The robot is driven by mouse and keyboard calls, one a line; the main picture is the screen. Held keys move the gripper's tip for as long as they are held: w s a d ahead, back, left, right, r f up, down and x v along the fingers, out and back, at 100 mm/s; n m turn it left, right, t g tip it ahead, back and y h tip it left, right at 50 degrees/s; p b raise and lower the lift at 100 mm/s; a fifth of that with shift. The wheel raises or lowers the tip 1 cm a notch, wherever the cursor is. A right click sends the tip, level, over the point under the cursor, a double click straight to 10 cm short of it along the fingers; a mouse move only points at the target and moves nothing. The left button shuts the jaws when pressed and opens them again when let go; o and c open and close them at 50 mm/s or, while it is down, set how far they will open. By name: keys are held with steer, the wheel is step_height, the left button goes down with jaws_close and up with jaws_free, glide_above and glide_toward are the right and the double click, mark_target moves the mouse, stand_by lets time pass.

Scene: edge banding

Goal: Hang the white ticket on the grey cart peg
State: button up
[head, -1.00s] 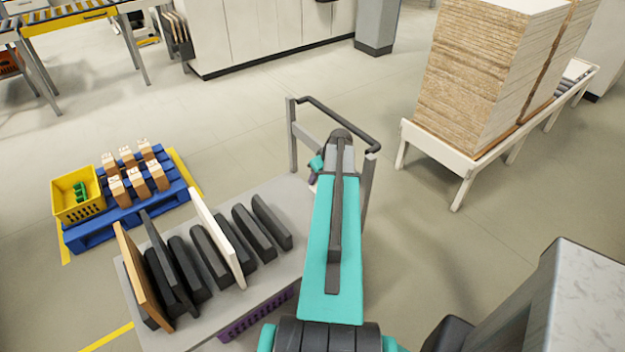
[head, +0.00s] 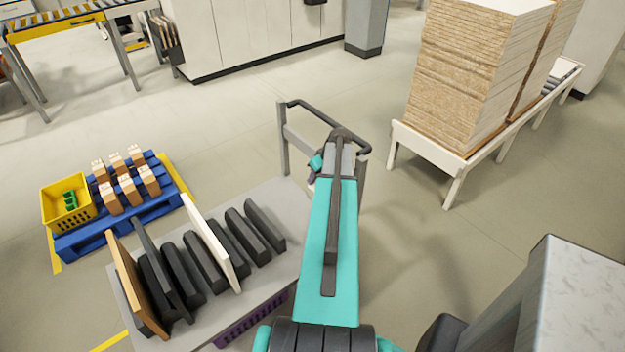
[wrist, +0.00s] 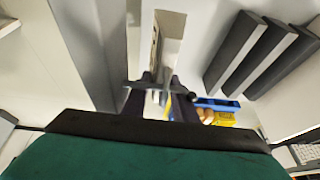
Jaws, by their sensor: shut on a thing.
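In the wrist view my gripper (wrist: 161,90) shows two dark fingers, shut on the white ticket (wrist: 170,42), a pale strip that rises from between them. A thin grey rod, perhaps the cart peg (wrist: 136,84), crosses at the fingertips. I cannot tell whether the ticket touches it or is around it. In the head view the grey cart (head: 292,190) stands under and left of my arm, its upright handle frame just beyond my wrist. My arm hides the fingers, the ticket and the peg there.
The cart carries several dark panels (head: 258,228), a white panel (head: 208,240) and a wooden one (head: 135,285). A blue pallet (head: 75,243) with a yellow crate (head: 52,212) stands left. A stack of boards (head: 470,75) stands back right. The floor between is clear.

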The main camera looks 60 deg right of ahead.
steer(key=shift+s+d+f+b, duration=0.25)
steer(key=shift+s+f+b, duration=0.15)
steer(key=shift+f, duration=0.2)
stand_by(0.3)
steer(key=o, duration=1.2)
steer(key=shift+s, duration=0.1)
steer(key=shift+w+r+b+v, duration=0.15)
steer(key=shift+b+v, duration=0.45)
steer(key=shift+v, duration=1.75)
steer(key=shift+w+r+b+v, duration=0.1)
steer(key=shift+w+b+v, duration=0.3)
steer(key=shift+v, duration=2)
steer(key=shift+w+b+v, duration=0.1)
steer(key=shift+b+v, duration=0.65)
steer(key=shift+v, duration=1.6)
steer(key=shift+d, duration=0.1)
